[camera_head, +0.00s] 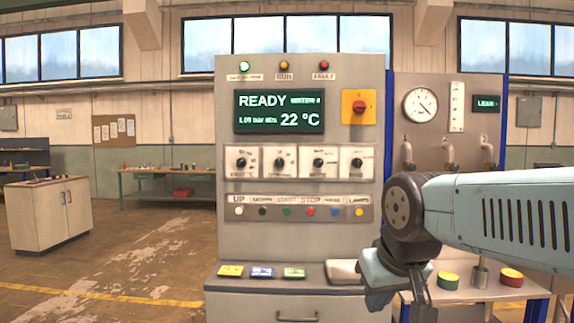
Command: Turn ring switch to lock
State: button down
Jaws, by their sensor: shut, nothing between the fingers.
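A grey control cabinet (299,75) stands in front of me. Its row of black rotary switches, from the left switch (241,163) to the rightmost (357,163), sits below the display (279,111). Their labels are too small to read, so I cannot tell which one is the ring switch or where lock is. My gripper (418,300) is at the lower right, pointing down, well below and right of the switches. It is shut and touches none of them. Its tips are near the bottom edge of the frame.
A red knob on a yellow plate (359,107) sits right of the display. Coloured buttons (287,211) run below the switches. A blue-framed gauge panel (445,128) stands to the right. A small table (522,290) with round pieces is beside my arm. The floor at left is open.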

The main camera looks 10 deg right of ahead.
aim_at(357, 163)
jog(key=i, duration=0.9)
jog(key=z, duration=0.05)
